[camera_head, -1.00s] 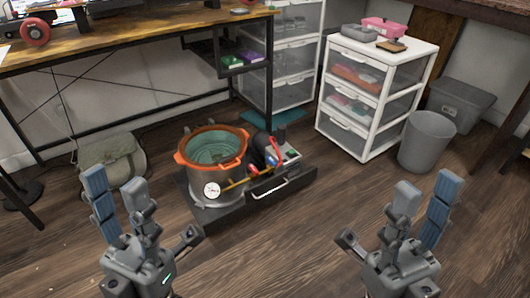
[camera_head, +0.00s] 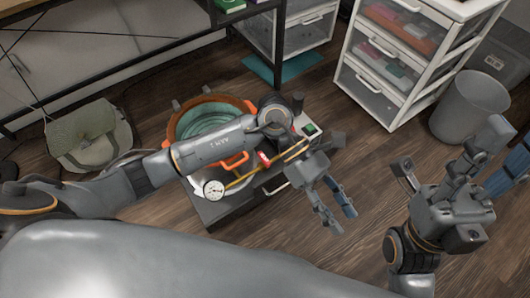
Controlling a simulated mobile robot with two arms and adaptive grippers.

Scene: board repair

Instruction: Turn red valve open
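A small red part (camera_head: 264,159), likely the red valve, sits on a yellow-brown pipe beside the pot (camera_head: 207,117) with the orange rim. My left forearm crosses over the pot and hides part of it and of the fittings. My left gripper (camera_head: 339,182) is open and empty, to the right of the red part and apart from it, its fingers pointing down and right. My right gripper (camera_head: 456,152) is open and empty at the right, well away from the pot. A round gauge (camera_head: 214,190) shows at the pot's lower front.
A grey-green bag (camera_head: 84,137) lies at the left. A white drawer unit (camera_head: 388,112) and a grey bin (camera_head: 467,106) stand at the right. The floor in front is partly clear.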

